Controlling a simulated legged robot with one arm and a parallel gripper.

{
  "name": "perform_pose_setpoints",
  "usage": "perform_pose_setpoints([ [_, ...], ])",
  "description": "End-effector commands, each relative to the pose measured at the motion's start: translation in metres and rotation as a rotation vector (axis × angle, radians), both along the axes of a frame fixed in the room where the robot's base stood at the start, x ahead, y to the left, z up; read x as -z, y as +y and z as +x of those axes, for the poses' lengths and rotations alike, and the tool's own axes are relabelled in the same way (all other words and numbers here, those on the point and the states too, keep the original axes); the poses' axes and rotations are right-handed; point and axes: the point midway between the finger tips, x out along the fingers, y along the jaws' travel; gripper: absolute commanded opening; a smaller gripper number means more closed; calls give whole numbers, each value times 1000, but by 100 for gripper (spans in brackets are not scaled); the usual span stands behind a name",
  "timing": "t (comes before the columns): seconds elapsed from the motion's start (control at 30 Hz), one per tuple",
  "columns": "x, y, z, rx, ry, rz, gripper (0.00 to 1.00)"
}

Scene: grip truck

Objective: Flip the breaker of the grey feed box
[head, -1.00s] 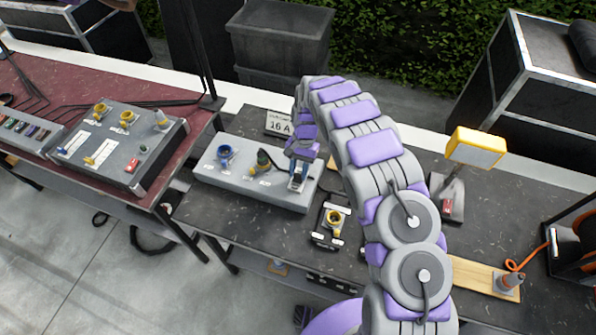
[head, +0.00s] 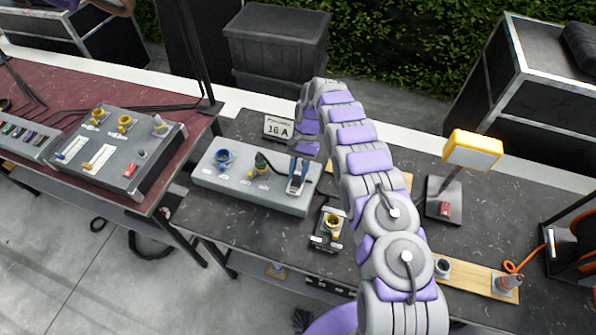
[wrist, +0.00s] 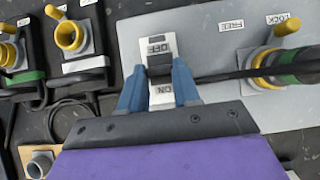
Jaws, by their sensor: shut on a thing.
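The grey feed box (head: 215,182) lies on the dark bench in the head view, left of my arm, and its grey face (wrist: 225,60) fills the right of the wrist view. Its breaker (wrist: 148,43) is a white plate marked OFF and ON with a dark lever (wrist: 160,66) between the marks. My gripper (wrist: 158,75), with blue fingers, is shut on the lever, one finger each side. In the head view my gripper (head: 298,178) covers most of the breaker. I cannot tell for sure which way the lever leans.
A plug with a black cable (head: 261,163) sits on the box beside my gripper. A blue socket (head: 223,157) is farther left. A sign reading 16 A (head: 279,128) stands behind. A small box with a yellow socket (head: 331,226) is in front. A yellow lamp (head: 473,150) stands right.

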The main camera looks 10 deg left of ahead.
Motion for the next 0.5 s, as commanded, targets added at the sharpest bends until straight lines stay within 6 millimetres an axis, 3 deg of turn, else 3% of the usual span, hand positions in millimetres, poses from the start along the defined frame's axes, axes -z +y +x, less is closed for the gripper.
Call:
perform_pose_setpoints([
  [0.43, -1, 1, 1, 2, -2, 2, 1],
  [0.47, -1, 1, 2, 2, -3, 2, 34],
  [0.5, -1, 1, 1, 2, -2, 2, 38],
])
